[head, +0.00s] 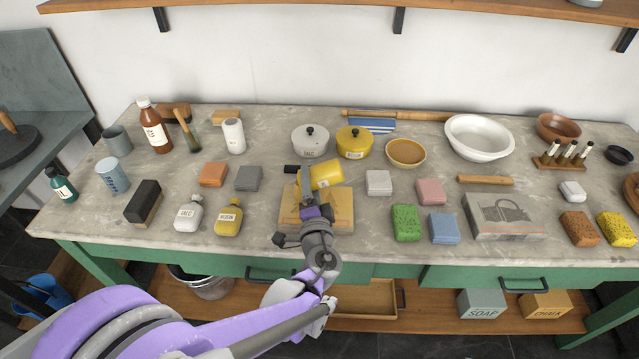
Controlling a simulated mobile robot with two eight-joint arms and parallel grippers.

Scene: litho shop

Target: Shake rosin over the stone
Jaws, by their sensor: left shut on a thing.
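My left gripper (307,192) is shut on a yellow shaker (326,174). The shaker is tipped onto its side, with its dark end (292,169) to the left and a small label on its body. It is over the back part of a buff-yellow stone slab (341,211) on the bench. The gripper and wrist hide the middle of this slab. I cannot tell whether any powder is falling. A grey stone slab (530,228) with a dark drawing on top lies farther right. A yellow bottle labelled rosin (228,220) stands left of the buff slab. My right gripper is not in view.
A white talc bottle (188,217) stands beside the rosin bottle. Behind the shaker are a grey talc pot (310,142) and a yellow lidded pot (354,143). Sponges, including a green one (406,223), lie right of the buff slab. A white basin (478,138) stands at the back right.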

